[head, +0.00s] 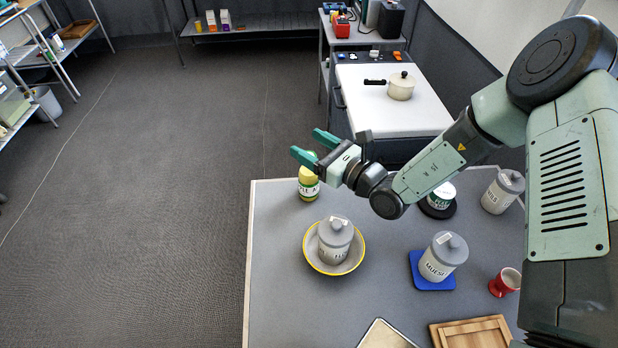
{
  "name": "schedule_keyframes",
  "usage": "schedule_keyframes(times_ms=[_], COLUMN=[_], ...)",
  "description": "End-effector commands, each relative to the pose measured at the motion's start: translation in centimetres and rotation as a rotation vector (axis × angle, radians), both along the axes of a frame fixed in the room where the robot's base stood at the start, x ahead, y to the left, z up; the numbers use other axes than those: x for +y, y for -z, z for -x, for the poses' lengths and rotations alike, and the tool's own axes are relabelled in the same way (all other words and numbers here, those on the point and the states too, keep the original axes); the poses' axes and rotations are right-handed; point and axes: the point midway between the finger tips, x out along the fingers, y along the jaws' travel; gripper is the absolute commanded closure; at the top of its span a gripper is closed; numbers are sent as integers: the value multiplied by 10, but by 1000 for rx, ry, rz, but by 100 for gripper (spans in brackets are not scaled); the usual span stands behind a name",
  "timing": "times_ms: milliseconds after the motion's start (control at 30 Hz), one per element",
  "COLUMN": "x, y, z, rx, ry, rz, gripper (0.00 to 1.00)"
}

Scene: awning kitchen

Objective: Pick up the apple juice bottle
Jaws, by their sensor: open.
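A yellow bottle (308,184) with a green and white label stands upright near the far left corner of the grey table. It seems to be the apple juice bottle, though its label is too small to read fully. My gripper (307,145) is open and empty, with green fingers pointing left. In the head view it overlaps the bottle's top, so part of the bottle is hidden. The fingers appear above the bottle and not around it; I cannot tell the exact gap.
A grey jar (335,238) sits in a yellow-rimmed bowl (308,262). Another grey jar (440,258) stands on a blue mat (419,284). A red cup (504,282), a wooden tray (440,334) and more containers stand to the right. The table's left edge is close to the bottle.

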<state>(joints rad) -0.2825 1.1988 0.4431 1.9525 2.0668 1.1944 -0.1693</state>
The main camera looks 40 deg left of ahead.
Motion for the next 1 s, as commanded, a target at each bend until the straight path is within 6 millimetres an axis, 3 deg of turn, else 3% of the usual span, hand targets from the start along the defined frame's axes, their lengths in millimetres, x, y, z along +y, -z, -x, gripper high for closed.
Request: schedule_keyframes(times_ms=[200,400,700,1000], x=[0,27,30,30], y=[41,38,38,38], z=[1,0,0,0], rx=[3,-3,0,-1], ry=[-2,-3,-2,-2], rz=[1,-1,0,0], gripper=[32,32,33,79])
